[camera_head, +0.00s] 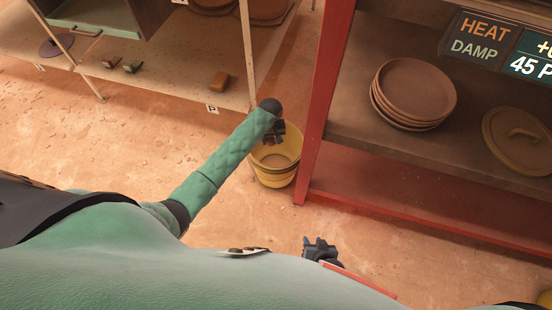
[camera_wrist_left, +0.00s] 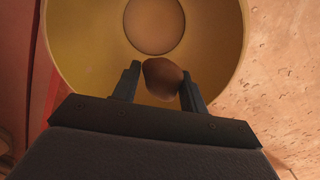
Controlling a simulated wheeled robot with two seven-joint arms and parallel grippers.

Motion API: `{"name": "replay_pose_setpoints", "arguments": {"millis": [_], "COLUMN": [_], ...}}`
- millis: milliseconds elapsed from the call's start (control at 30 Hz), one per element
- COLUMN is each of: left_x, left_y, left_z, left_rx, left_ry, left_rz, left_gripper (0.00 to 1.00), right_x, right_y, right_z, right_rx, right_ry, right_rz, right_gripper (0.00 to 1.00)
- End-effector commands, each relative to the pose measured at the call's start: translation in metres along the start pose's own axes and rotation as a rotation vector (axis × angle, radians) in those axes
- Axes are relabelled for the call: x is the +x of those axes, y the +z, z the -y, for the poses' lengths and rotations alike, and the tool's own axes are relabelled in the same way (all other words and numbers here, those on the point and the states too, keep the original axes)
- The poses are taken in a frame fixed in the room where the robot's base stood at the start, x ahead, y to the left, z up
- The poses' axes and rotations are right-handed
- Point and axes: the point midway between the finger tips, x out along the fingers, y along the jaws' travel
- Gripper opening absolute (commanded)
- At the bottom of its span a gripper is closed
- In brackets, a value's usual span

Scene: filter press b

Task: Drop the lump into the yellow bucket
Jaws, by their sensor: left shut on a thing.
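The yellow bucket (camera_head: 275,172) stands on the floor between the wooden shelf and the red frame. In the left wrist view the bucket (camera_wrist_left: 80,58) opens below my gripper, with a round brownish patch at its bottom. My left gripper (camera_head: 274,132) is over the bucket's mouth. In the left wrist view the left gripper (camera_wrist_left: 159,84) is shut on the brown lump (camera_wrist_left: 162,78), which hangs between its fingers over the bucket opening. The lump cannot be made out in the head view. My right gripper (camera_head: 320,248) shows low in the head view; its jaws are unclear.
A red-framed shelf (camera_head: 326,90) with stacked brown plates (camera_head: 415,88) and a lidded brown dish (camera_head: 518,140) stands close right of the bucket. The floor in front is clear.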

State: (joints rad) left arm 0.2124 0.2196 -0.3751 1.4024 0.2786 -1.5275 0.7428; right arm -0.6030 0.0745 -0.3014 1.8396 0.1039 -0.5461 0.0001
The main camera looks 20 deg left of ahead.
Motion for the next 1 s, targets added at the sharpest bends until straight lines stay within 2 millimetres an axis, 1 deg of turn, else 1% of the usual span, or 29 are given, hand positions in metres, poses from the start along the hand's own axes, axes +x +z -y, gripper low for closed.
{"name": "replay_pose_setpoints", "arguments": {"millis": [100,400,433,533,833,933,1000], "left_x": [0.003,0.003,0.003,0.003,0.002,-0.004,-0.013], "left_y": [0.0,0.0,0.0,0.0,0.0,0.0,0.0], "left_z": [0.0,0.0,0.0,0.0,0.0,0.0,0.0], "left_rx": [0.0,0.0,0.0,0.0,0.0,0.0,0.0], "left_ry": [0.0,0.0,0.0,0.0,0.0,0.0,0.001], "left_rz": [0.0,0.0,0.0,0.0,0.0,0.0,0.0], "left_gripper": [0.19,0.19,0.49,0.69,0.69,0.69,0.69], "right_x": [0.003,0.003,0.003,0.003,0.003,0.002,0.0], "right_y": [0.003,0.003,0.003,0.003,0.003,0.002,0.0], "right_z": [-0.001,-0.001,-0.001,-0.001,-0.001,0.0,0.001], "right_rx": [0.0,0.0,0.0,0.0,0.0,0.001,0.001], "right_ry": [0.0,0.0,0.0,0.0,0.0,0.0,-0.001], "right_rz": [0.0,-0.001,-0.001,-0.001,-0.001,-0.001,0.0], "right_gripper": [0.36,0.36,0.36,0.36,0.36,0.36,0.36]}}
